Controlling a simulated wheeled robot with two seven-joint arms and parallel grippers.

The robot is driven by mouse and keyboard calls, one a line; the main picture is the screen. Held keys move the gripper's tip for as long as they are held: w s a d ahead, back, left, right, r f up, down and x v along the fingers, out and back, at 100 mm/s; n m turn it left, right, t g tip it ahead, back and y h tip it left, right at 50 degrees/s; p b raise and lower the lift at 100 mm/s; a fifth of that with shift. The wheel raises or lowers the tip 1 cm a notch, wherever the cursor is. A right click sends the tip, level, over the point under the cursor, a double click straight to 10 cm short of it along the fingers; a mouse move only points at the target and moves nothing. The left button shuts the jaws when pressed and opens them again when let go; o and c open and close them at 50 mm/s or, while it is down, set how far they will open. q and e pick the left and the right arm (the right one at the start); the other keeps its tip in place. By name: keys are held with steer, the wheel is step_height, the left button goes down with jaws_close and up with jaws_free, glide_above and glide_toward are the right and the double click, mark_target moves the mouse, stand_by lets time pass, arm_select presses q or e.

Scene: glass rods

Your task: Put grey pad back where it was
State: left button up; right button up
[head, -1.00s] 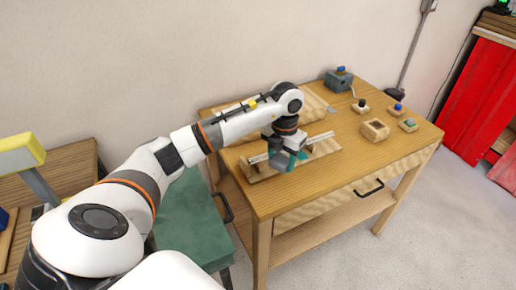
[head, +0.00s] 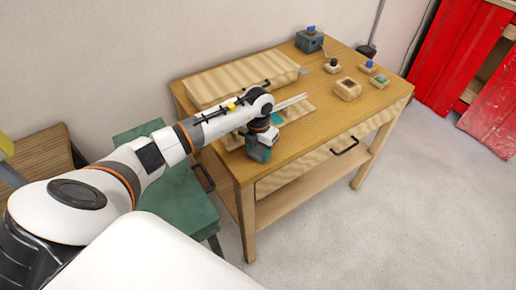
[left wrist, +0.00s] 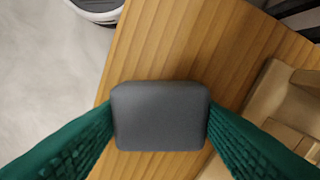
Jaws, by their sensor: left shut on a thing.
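The grey pad (left wrist: 160,115), a rounded dark block, fills the middle of the left wrist view. It sits between the two green ribbed fingers of my left gripper (left wrist: 160,130), which is shut on it. In the head view my left gripper (head: 260,152) is at the table's front left edge, beside the wooden rack. I cannot pick out the pad clearly there. Wood tabletop shows beneath the pad in the left wrist view, and I cannot tell the gap between them. My right gripper is not in view.
The wooden rack (head: 297,112) with pale rods lies partly behind my arm on the table (head: 320,122). A long wooden box (head: 240,80) stands behind it. A grey box (head: 309,42) and a wooden block with a dark hole (head: 348,89) stand further right. The table's middle right is clear.

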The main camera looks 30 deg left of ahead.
mark_target(258, 151)
arm_select(q)
steer(key=shift+f, duration=0.2)
steer(key=o, duration=0.9)
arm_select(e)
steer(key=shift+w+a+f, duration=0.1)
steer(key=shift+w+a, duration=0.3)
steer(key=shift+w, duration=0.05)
arm_select(q)
steer(key=shift+r, duration=0.65)
step_height(258, 151, up, 11)
steer(key=b, duration=0.2)
steer(key=shift+r+b, duration=0.1)
steer(key=shift+b, duration=0.3)
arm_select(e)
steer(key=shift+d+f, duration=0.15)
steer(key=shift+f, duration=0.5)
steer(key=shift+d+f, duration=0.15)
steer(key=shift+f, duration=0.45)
